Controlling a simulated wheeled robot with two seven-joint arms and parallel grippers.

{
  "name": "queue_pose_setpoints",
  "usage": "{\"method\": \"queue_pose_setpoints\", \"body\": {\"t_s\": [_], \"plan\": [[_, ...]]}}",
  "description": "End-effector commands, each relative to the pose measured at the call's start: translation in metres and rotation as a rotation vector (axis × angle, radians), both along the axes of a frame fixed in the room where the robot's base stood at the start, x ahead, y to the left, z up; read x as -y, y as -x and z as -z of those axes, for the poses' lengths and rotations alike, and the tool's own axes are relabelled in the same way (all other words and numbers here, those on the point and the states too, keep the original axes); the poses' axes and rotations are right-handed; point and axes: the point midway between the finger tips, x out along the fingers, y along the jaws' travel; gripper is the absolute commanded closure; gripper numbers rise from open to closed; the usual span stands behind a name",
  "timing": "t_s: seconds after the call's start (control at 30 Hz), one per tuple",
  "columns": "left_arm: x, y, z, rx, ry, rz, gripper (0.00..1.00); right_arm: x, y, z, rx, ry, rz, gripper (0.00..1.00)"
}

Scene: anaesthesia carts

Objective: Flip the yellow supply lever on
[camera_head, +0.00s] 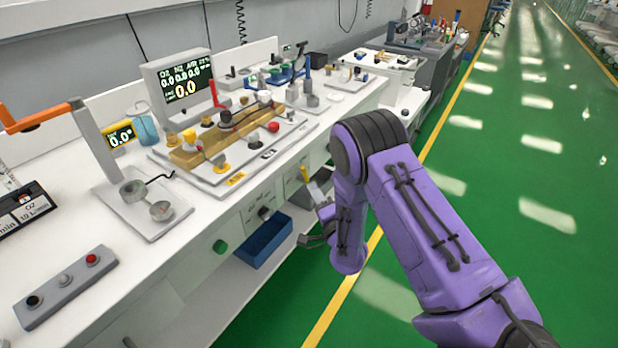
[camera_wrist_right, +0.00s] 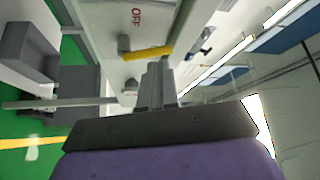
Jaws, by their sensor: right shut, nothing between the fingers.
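The yellow supply lever (camera_head: 304,173) is on the front face of the white bench. In the right wrist view the yellow lever (camera_wrist_right: 148,53) is a short bar reaching sideways from a dark pivot, near red OFF lettering. My right gripper (camera_head: 317,190) is low in front of this face, close to the lever. In the right wrist view its grey fingers (camera_wrist_right: 158,75) are together and empty, with the tips right by the lever. I cannot tell whether they touch it. My left gripper is not in view.
A gas display (camera_head: 183,82) and a valve board stand on the bench top. Open green floor (camera_head: 500,200) lies to the right.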

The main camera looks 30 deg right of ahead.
Motion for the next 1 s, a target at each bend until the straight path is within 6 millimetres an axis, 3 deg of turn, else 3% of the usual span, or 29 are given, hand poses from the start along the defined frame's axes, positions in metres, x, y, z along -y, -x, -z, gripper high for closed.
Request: {"method": "queue_pose_setpoints", "body": {"t_s": [0.1,0.3,0.67,0.9,1.0], "plan": [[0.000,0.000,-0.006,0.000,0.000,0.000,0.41,0.004,-0.021,-0.006,0.002,-0.001,0.001,1.00],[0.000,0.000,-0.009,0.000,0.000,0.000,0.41,0.007,-0.040,-0.008,-0.001,0.000,0.001,1.00],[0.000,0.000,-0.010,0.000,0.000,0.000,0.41,0.007,-0.043,-0.008,-0.003,-0.003,0.001,1.00],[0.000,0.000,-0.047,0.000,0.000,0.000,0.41,0.019,-0.042,-0.023,-0.080,-0.190,0.007,1.00],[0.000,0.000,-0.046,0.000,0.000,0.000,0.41,0.025,-0.045,-0.020,-0.098,-0.238,0.005,1.00]]}}
